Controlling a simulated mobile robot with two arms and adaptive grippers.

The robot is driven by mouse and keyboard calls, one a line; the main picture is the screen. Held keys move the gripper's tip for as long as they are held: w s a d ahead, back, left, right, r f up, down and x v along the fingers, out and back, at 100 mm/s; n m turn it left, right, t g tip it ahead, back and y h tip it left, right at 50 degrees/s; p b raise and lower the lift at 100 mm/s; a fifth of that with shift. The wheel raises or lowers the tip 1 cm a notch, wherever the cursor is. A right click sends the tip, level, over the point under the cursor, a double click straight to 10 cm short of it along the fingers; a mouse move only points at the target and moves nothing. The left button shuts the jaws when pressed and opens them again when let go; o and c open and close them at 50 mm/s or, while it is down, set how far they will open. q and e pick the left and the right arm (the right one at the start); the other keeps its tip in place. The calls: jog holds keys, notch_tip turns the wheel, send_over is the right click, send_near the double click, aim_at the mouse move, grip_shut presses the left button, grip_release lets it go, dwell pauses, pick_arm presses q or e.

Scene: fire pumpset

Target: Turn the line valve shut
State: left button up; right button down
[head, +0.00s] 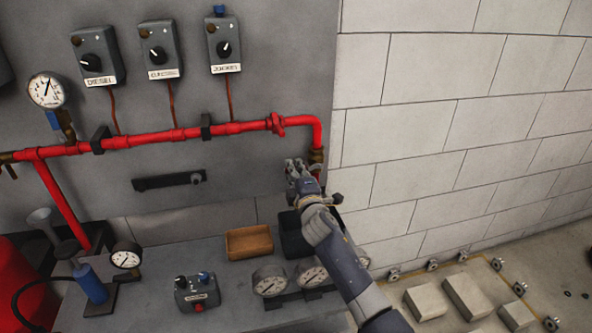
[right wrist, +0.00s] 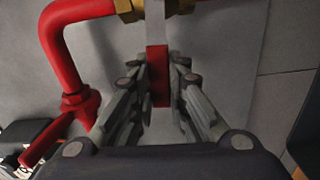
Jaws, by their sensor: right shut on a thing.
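The line valve has a brass body (head: 316,156) on the red pipe's downturned end, at the right of the panel in the head view. Its brass also shows at the top of the right wrist view (right wrist: 130,8). A flat grey lever with a red grip (right wrist: 157,75) reaches from it between my fingers. My right gripper (head: 302,170) is at the valve, its fingers (right wrist: 158,95) shut on the red grip from both sides. In the head view the gripper hides most of the lever. My left gripper is not in view.
The red pipe (head: 160,137) runs across the panel below three switch boxes (head: 160,48). A bench (head: 150,290) below carries a brown tray (head: 249,242), a dark bin (head: 293,235), gauges (head: 270,280) and a small control box (head: 197,294). A block wall (head: 430,110) is close on the right.

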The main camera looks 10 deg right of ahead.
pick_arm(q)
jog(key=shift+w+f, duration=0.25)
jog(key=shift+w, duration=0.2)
pick_arm(e)
jog(key=shift+f+n, duration=0.3)
jog(key=shift+n, duration=0.2)
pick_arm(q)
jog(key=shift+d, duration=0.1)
pick_arm(e)
jog(key=c, duration=1.5)
grip_release()
jog(key=shift+f, duration=0.1)
jog(key=shift+c, duration=0.2)
jog(key=shift+s, duration=0.1)
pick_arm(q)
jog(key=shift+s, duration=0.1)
pick_arm(e)
jog(key=s, duration=1.1)
jog(key=shift+s+d, duration=0.25)
jog(key=shift+s, duration=0.1)
